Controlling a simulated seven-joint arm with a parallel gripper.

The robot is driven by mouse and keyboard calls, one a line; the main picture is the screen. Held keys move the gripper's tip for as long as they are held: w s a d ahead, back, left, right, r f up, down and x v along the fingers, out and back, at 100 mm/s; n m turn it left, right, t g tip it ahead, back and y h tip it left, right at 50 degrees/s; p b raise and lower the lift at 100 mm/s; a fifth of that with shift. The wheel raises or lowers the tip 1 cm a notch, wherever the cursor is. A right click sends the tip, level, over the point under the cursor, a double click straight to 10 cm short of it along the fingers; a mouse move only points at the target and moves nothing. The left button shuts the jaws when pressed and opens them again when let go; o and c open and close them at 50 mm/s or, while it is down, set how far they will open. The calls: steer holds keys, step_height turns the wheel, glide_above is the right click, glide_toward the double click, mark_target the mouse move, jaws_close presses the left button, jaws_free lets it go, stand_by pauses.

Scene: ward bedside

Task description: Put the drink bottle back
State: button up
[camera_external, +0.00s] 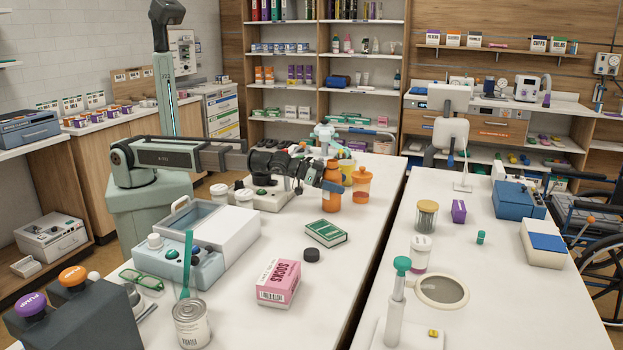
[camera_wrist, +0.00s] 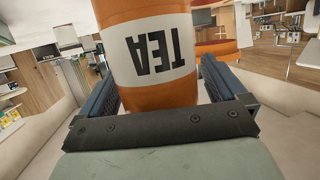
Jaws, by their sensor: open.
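The drink bottle (camera_external: 331,199) is orange with a white label. It looks upright over the far end of the near white table, and I cannot tell whether its base touches the tabletop. My gripper (camera_external: 330,186) reaches it from the left, with the arm low and level. In the wrist view the bottle (camera_wrist: 150,50), its label reading TEA, fills the space between the two blue-grey fingers of my gripper (camera_wrist: 158,85). The fingers are open, one on each side of the bottle. Contact is not clear.
An orange lidded jar (camera_external: 361,190) stands close to the right of the bottle. In front lie a green book (camera_external: 327,233), a dark round lid (camera_external: 312,255) and a pink socks box (camera_external: 278,283). A dark gap (camera_external: 385,235) separates the near table from the right one.

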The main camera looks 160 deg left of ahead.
steer(key=shift+r, duration=0.1)
steer(key=shift+d+r, duration=0.1)
steer(key=v, duration=0.7)
steer(key=shift+d, duration=0.15)
steer(key=shift+r, duration=0.1)
